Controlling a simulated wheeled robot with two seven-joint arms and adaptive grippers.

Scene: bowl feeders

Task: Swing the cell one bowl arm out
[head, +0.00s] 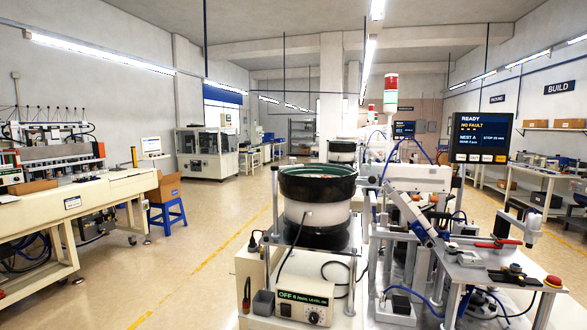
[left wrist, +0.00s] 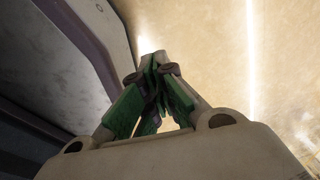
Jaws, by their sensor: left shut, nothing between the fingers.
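The bowl feeder (head: 317,200), a white drum with a dark green and black bowl on top, stands on its stand in the middle of the head view. Its controller box (head: 303,308) with an OFF label sits in front below it. I cannot pick out a separate swing arm for the bowl with certainty. My left gripper (left wrist: 158,62) shows only in the left wrist view, with its green-padded fingers shut and empty, over pale floor. The bowl is not seen in that view. My right gripper is in neither view.
A cell with a READY screen (head: 482,138) and a metal work table (head: 480,275) stands right of the bowl. A long bench (head: 80,195) is at left, with a blue stool (head: 168,212) behind it. Open floor (head: 200,270) lies between the bench and the bowl.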

